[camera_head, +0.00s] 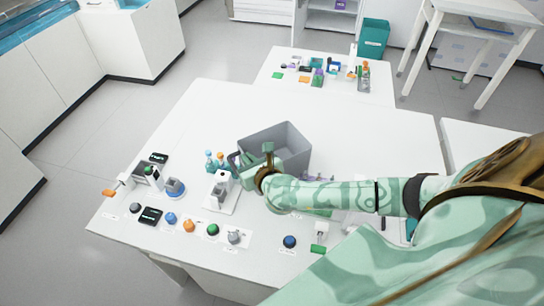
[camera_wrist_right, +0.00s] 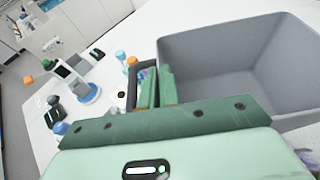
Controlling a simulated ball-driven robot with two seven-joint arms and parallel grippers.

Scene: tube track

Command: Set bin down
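The grey bin (camera_head: 290,140) is an open-topped box near the middle of the white table (camera_head: 370,140). It looks upright and empty where I can see inside. Whether its base touches the table is hidden. In the right wrist view the bin (camera_wrist_right: 235,60) fills the right side, with a dark handle (camera_wrist_right: 131,88) at its left side. My right gripper (camera_head: 248,162) is at the bin's near left side. In the wrist view its two green fingers (camera_wrist_right: 157,88) are close together at the bin's left wall and appear closed on it. My left gripper is not in view.
A white device (camera_head: 222,190) and blue-and-orange-capped bottles (camera_head: 214,160) stand close left of the bin. Several coloured knobs (camera_head: 189,225) line the front edge. A second table (camera_head: 335,90) with small items stands behind. The table is clear behind and right of the bin.

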